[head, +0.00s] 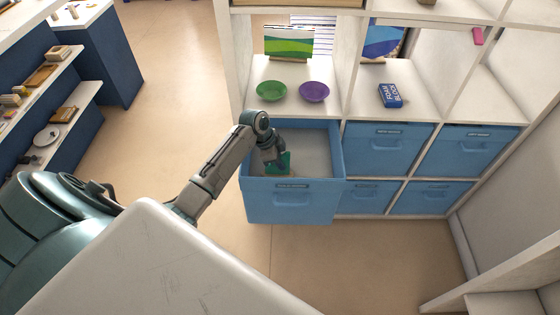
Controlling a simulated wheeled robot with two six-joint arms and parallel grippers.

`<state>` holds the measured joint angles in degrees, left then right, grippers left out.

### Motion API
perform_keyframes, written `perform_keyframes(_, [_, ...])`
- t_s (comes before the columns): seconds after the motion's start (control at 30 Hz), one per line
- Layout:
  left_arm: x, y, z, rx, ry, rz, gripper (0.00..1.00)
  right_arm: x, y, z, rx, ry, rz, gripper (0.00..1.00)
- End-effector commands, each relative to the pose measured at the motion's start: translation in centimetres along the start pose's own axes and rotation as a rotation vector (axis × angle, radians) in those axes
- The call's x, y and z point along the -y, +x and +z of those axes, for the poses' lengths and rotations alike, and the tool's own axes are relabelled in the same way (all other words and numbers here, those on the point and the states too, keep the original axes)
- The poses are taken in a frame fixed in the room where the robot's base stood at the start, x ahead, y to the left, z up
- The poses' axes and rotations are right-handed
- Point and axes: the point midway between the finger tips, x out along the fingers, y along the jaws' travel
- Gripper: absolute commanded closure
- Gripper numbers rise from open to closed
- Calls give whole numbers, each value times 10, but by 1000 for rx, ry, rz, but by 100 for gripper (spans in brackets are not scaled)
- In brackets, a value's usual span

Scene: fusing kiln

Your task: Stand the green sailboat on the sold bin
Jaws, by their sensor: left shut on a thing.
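A small green piece (286,160), which I take for the green sailboat, shows at the tip of my left arm. My left gripper (275,158) is shut on it and hides part of it. Both are over or inside a blue bin (260,204) that is pulled out of the shelf unit, near its front wall. I cannot tell whether the piece touches the bin floor. The bin's front label is too small to read, so I cannot tell which bin is the sold bin. My right gripper is not in view.
Several closed blue bins (386,150) fill the cubbies to the right. Above stand a green bowl (271,91), a purple bowl (314,92), a blue box (390,96) and a striped green panel (289,42). Shelves with small goods (45,75) are at left. The floor (360,250) before the bins is clear.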

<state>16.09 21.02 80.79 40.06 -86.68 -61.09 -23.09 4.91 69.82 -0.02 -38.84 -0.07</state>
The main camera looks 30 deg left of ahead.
Motion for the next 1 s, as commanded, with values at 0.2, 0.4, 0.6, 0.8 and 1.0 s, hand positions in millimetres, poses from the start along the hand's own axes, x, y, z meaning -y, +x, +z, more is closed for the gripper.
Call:
perform_keyframes(0.2, [1,0,0,-1,1,-1,100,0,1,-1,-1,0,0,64])
perform_keyframes(0.4, [0,2,1,0,0,-1,69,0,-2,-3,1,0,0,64])
perform_keyframes(0.6, [0,2,1,0,0,-1,68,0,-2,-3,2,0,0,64])
perform_keyframes(0.8, [1,-5,0,0,0,-3,68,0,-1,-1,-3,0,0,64])
perform_keyframes(1.0, [2,-42,1,2,3,-5,68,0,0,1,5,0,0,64])
